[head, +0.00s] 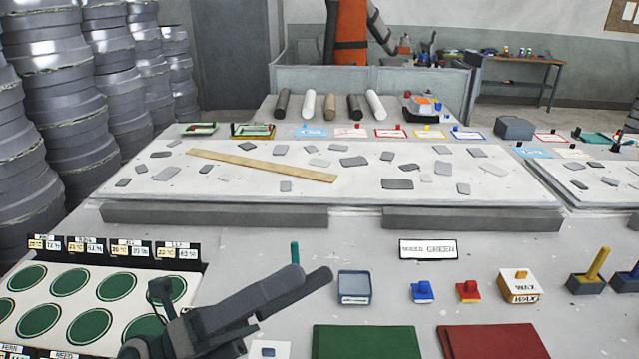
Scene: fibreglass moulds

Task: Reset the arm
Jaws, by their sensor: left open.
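My left gripper (312,275) comes in from the lower left. Its dark grey fingers point to the right over the front of the table. It is open and I see nothing held between its fingers. It is left of and above the green mat (367,342) and near a small grey-blue square dish (355,287). A teal upright piece (295,253) stands just behind the fingers. My right gripper is not in view.
At left is a white board (60,318) with green circles. Right of the dish are a blue block (422,291), a red block (468,291), a wax box (519,286) and a red mat (492,342). A raised white slab (240,195) with grey pieces lies behind.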

